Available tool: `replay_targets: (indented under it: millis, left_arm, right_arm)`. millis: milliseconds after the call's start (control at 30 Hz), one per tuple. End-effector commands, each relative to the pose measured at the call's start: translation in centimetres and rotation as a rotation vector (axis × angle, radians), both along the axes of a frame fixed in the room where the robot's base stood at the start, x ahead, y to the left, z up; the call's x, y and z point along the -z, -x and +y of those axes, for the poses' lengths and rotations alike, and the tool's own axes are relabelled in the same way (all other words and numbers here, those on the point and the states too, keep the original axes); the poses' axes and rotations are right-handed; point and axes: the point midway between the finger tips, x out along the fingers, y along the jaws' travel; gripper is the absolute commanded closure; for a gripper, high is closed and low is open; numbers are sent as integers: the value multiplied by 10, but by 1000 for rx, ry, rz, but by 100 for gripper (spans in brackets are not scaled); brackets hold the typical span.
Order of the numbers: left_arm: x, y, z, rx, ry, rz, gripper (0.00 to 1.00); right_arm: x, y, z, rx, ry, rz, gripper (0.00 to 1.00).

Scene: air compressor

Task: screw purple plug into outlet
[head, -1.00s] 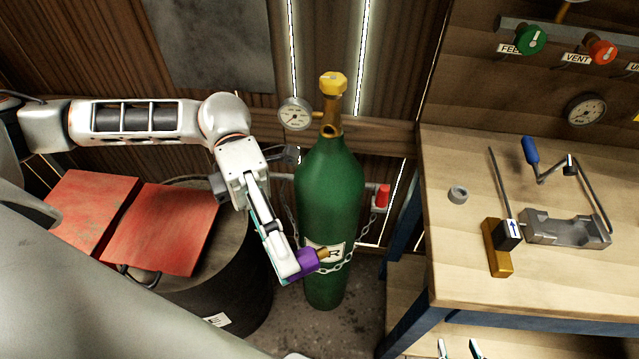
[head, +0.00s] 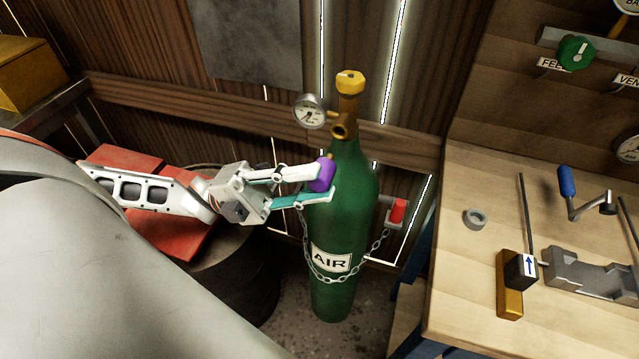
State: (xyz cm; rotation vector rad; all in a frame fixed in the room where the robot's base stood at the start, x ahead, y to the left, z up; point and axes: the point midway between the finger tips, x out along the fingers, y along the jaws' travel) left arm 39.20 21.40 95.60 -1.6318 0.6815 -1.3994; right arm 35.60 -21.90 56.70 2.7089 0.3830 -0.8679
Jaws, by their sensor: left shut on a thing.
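The purple plug (head: 323,175) is held between the fingertips of my left gripper (head: 318,182), which is shut on it. A small brass-coloured tip shows at the plug's upper end. The plug is in front of the upper left side of the green air cylinder (head: 340,220). The brass outlet (head: 341,128) is on the neck of the cylinder, a little above and to the right of the plug, apart from it. My right gripper does not show.
A gauge (head: 310,112) sticks out left of the outlet, and a yellow knob (head: 350,82) tops the valve. A chain (head: 345,272) loops around the cylinder. At right, a workbench (head: 460,290) holds a grey ring (head: 475,218) and metal tools. A drum with red boards (head: 125,160) stands at left.

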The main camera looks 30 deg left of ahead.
Motion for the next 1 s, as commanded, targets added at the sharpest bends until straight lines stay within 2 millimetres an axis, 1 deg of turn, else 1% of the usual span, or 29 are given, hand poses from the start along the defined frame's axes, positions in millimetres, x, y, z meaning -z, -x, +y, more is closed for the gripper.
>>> replay_targets:
  millis: [267, 400, 433, 767, 900, 1000]
  left_arm:
    - [-1, 0, 0, 1, 0, -3, 100]
    - [-3, 0, 1, 0, -3, -5, 100]
    - [-3, 0, 2, 0, -3, -5, 100]
    - [1, -27, 8, 0, -3, -1, 100]
    - [1, -36, 11, 1, -3, -1, 100]
    - [1, -41, 12, 2, -3, -2, 100]
  right_arm:
    - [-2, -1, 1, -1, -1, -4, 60]
    - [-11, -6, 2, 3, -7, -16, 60]
    - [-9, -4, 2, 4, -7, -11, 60]
    - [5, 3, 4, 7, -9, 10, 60]
    - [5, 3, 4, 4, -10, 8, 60]
    - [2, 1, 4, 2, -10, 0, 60]
